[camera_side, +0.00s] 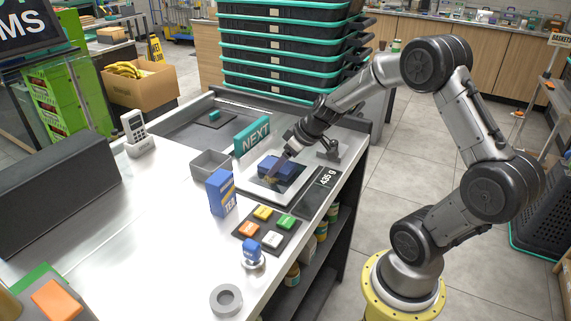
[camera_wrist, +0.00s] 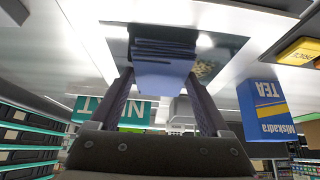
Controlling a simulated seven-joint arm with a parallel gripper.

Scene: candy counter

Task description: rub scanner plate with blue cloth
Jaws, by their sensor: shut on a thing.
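The blue cloth (camera_side: 277,165) is a folded, layered pad over the scanner plate. It also shows in the wrist view (camera_wrist: 163,72), between my two fingers. My gripper (camera_side: 274,172) is shut on the cloth and points down at the plate. The scanner plate (camera_side: 297,183) is a dark glass panel in a pale metal frame, set into the counter. In the wrist view the plate (camera_wrist: 222,46) shows behind the cloth, with a yellow-brown speckled patch (camera_wrist: 204,70) beside the cloth. I cannot tell whether the cloth touches the glass.
A teal NEXT sign (camera_side: 252,137) stands close behind the plate. A grey open box (camera_side: 210,165) and a blue tea box (camera_side: 221,192) stand to the left.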

